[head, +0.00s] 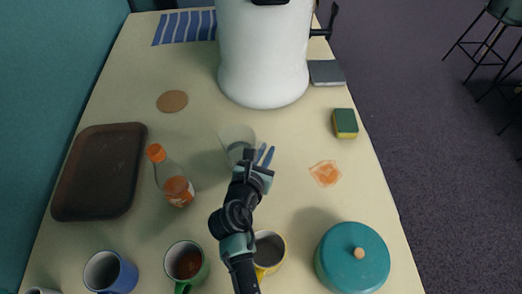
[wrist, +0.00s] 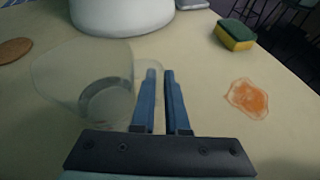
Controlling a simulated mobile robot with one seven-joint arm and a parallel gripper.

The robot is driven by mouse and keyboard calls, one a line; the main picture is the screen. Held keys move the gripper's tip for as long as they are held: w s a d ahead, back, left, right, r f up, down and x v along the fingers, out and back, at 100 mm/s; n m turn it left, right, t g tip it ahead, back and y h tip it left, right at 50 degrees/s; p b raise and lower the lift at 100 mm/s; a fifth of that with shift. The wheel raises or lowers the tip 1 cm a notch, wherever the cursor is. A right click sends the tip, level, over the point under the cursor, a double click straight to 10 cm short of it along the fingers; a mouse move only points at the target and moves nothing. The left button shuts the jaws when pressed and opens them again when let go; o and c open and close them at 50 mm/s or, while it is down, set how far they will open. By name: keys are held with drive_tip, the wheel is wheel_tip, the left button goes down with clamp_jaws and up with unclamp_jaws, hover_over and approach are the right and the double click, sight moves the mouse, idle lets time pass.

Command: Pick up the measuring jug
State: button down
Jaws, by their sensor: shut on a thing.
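The measuring jug (head: 235,138) is a clear, see-through vessel near the middle of the table, in front of the white pot. In the wrist view the jug (wrist: 95,85) is just left of the blue fingers. My gripper (head: 266,154) is at the jug's right side. In the wrist view its fingers (wrist: 159,75) are nearly together, shut on the jug's handle side. The handle itself is faint and mostly hidden by the fingers. I cannot tell whether the jug's base is touching the table.
A sauce bottle (head: 172,178) stands left of the jug, beside a brown tray (head: 75,205). The white pot (head: 263,55) is behind. A sponge (head: 345,123), orange spill (head: 325,173) and teal lidded pot (head: 352,262) are right. Mugs (head: 186,262) stand in front.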

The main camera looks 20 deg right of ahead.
drive_tip(key=shift+r+p, duration=0.75)
drive_tip(key=shift+r, duration=4.1)
